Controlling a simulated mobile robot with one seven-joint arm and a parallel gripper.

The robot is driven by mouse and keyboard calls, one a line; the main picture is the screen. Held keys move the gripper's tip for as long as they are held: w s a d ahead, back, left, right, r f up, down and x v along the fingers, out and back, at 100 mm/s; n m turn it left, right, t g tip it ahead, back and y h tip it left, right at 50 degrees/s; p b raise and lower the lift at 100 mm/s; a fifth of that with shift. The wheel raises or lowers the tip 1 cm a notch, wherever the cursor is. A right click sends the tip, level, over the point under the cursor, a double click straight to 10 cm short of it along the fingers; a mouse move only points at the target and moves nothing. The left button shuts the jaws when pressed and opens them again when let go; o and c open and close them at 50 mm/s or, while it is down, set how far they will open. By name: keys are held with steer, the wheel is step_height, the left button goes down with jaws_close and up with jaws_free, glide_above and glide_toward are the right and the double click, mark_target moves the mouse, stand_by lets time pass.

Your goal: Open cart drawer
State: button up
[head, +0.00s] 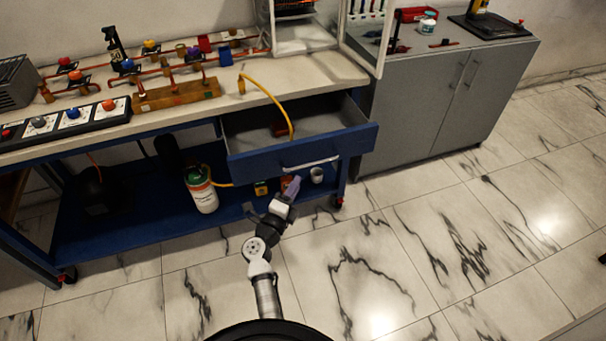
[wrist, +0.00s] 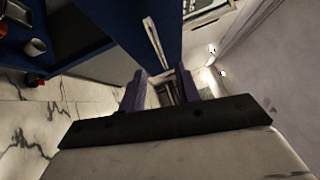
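The blue cart drawer (head: 350,144) is pulled well out from under the worktop, and its grey inside is visible. Its light bar handle (head: 310,163) runs across the blue front. My gripper (head: 291,187) is just below and in front of the handle. In the wrist view the two purple fingers of my gripper (wrist: 161,70) are apart, with nothing clearly held between them. The handle (wrist: 156,40) shows just beyond the fingertips, beside the blue drawer front (wrist: 120,22). I cannot tell whether a finger touches it.
A yellow hose (head: 270,97) runs from the worktop (head: 335,75) over the open drawer. A white and green bottle (head: 202,190) stands on the blue lower shelf (head: 130,222). A grey cabinet (head: 430,105) stands at the right. The marble floor in front is clear.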

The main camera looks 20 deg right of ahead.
steer(key=shift+b+v, duration=0.3)
steer(key=shift+v, duration=2.05)
